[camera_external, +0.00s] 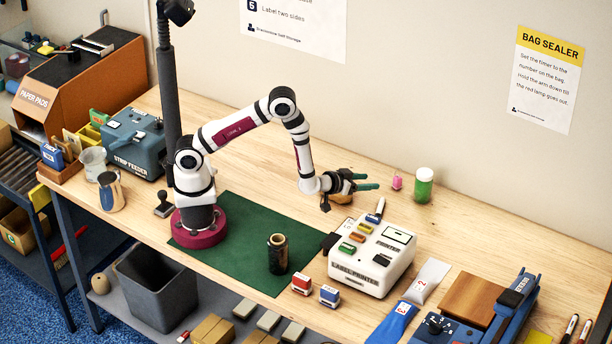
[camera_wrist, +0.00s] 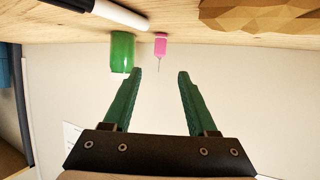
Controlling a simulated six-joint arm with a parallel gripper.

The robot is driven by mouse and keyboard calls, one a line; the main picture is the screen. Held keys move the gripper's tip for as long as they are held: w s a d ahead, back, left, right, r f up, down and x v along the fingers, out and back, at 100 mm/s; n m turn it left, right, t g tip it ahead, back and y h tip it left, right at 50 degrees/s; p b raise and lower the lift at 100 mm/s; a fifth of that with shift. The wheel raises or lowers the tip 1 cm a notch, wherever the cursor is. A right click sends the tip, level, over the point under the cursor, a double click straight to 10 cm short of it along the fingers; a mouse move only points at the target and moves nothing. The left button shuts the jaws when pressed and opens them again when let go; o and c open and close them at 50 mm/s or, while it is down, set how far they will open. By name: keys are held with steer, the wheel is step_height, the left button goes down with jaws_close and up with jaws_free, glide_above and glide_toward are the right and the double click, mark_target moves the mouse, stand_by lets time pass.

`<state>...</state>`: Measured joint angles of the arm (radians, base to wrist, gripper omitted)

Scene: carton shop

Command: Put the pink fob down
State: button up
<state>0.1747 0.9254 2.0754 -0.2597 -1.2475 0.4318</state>
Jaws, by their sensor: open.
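The pink fob (camera_external: 397,183) stands on the wooden table near the wall, just left of a green jar. In the wrist view the pink fob (camera_wrist: 160,45) shows upside down on the wood, beyond my fingertips, with a thin dark line at its end. My gripper (camera_external: 368,183) has green fingers and points right, toward the fob. In the wrist view my gripper (camera_wrist: 169,72) has its two fingers spread apart with nothing between them. A clear gap separates the fingertips from the fob.
The green jar (camera_external: 424,185) with a white lid stands right of the fob. A brown faceted object (camera_external: 342,188) sits by my gripper. A black-and-white marker (camera_external: 376,211) and the label printer (camera_external: 371,258) are nearer the front. Bare table lies right of the jar.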

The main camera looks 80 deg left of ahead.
steer(key=shift+s+d+r, duration=0.15)
steer(key=shift+s+r, duration=0.05)
steer(key=shift+s, duration=0.1)
steer(key=s+d+r+m+g+h, duration=0.6)
steer(key=s+r, duration=0.4)
steer(key=s, duration=0.2)
steer(key=s+a+r+m+g+y, duration=0.1)
steer(key=s+a+r+g, duration=0.1)
steer(key=s, duration=0.6)
steer(key=s+a+r+m+g+y, duration=0.1)
steer(key=s+a+g, duration=0.1)
steer(key=s, duration=0.7)
steer(key=s+a+r+m+g, duration=0.2)
steer(key=s+a, duration=0.1)
steer(key=s, duration=0.6)
steer(key=shift+a+r+g+y, duration=0.25)
steer(key=shift+r+g+y, duration=0.1)
steer(key=shift+g+y, duration=0.05)
